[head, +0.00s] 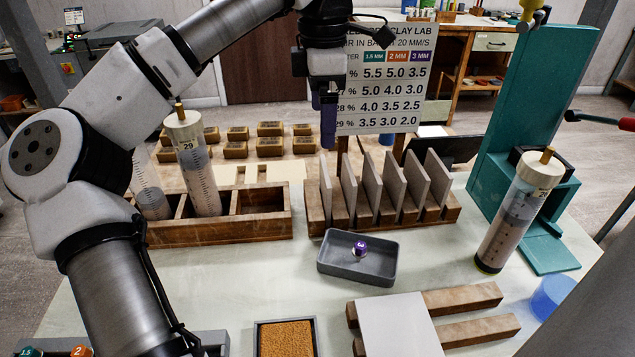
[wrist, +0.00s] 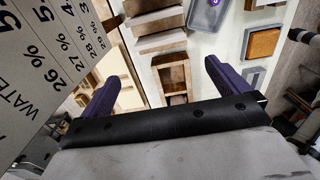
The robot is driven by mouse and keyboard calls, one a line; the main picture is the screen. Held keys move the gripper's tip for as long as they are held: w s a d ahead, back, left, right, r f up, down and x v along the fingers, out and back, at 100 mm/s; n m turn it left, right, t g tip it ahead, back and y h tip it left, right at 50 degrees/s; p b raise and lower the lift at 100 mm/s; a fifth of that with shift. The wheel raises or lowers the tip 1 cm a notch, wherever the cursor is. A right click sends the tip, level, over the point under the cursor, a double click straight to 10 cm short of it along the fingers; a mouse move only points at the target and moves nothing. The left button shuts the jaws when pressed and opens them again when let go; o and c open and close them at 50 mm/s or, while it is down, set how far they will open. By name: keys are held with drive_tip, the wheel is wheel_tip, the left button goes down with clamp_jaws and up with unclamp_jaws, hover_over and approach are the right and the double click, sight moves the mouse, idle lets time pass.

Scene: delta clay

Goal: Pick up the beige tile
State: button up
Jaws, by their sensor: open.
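Several beige-grey tiles (head: 391,186) stand upright, leaning a little, in a slotted wooden rack (head: 440,214) at mid-table. A paler flat tile or board (head: 397,328) lies across wooden bars at the front right. I cannot tell which one is the beige tile. My gripper (head: 328,138) hangs fingers down above the rack's left end, apart from the tiles. In the wrist view my gripper (wrist: 161,73) is open, its purple fingers spread and nothing between them. Part of the rack and tiles (wrist: 158,42) show beyond the fingers there.
A grey tray (head: 335,262) with a purple-marked piece stands before the rack. A wooden box (head: 220,238) holding clear cylinders is to the left. Another cylinder (head: 518,212) and a teal stand (head: 525,130) are right. A lettered sign (head: 385,75) stands behind my gripper.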

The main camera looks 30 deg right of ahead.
sight(325, 170)
drive_tip(key=f, duration=0.4)
drive_tip(key=f+p, duration=0.1)
drive_tip(key=f, duration=0.3)
drive_tip(key=f+p, duration=0.1)
drive_tip(key=f, duration=0.3)
drive_tip(key=shift+s+d+f, duration=0.15)
drive_tip(key=shift+d+f, duration=0.1)
drive_tip(key=c, duration=0.8)
drive_tip(key=shift+r, duration=0.1)
